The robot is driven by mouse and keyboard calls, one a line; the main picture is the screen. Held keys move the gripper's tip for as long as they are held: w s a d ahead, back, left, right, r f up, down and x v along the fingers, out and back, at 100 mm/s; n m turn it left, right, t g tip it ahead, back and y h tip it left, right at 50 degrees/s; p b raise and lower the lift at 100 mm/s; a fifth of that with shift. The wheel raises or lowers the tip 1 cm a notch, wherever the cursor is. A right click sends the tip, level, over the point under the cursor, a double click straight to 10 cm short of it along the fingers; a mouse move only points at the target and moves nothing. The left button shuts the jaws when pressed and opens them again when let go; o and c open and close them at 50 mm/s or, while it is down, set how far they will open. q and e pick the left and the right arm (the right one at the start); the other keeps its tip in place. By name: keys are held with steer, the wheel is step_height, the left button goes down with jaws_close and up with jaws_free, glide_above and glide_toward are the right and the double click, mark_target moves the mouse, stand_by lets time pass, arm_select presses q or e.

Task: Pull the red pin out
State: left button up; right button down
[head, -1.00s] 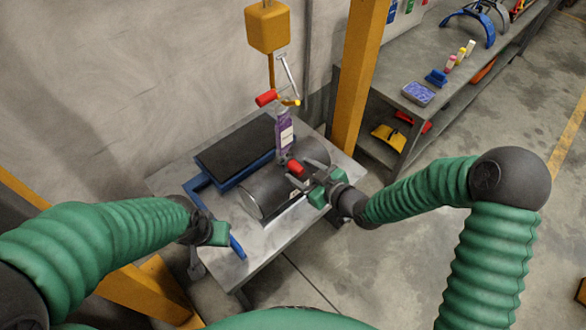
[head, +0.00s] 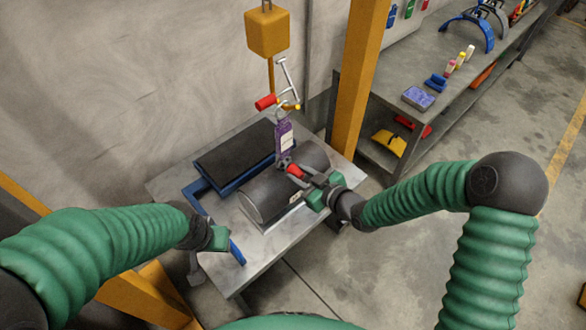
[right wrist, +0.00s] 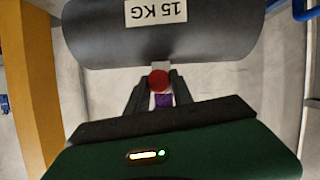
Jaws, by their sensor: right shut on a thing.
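The red pin (head: 294,170) sits at the near end of the purple strap (head: 284,139), over the dark grey barrel (head: 262,198). My right gripper (head: 303,177) is shut on the red pin from the right. In the right wrist view the pin's round red end (right wrist: 159,79) lies between the fingertips, with a bit of purple strap (right wrist: 163,100) behind it and the barrel marked "15 KG" (right wrist: 160,35) above. My left gripper (head: 228,242) is at the blue bar (head: 238,254) at the table's front left; whether its fingers are closed on the bar is hidden.
The strap hangs below a hook with a second red handle (head: 265,102), under a yellow block (head: 267,33). A black slab in a blue frame (head: 235,155) lies behind the barrel on the metal table (head: 245,275). A yellow post (head: 358,80) and a shelf (head: 440,110) stand right.

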steer(key=shift+s+d, duration=0.45)
steer(key=shift+d, duration=0.05)
stand_by(0.4)
steer(key=shift+s+d+p, duration=0.4)
steer(key=shift+s+d, duration=0.45)
steer(key=shift+s, duration=0.05)
steer(key=s+d+p, duration=0.1)
steer(key=s+d, duration=0.4)
steer(key=shift+s+d+f, duration=0.25)
steer(key=shift+s+d, duration=0.15)
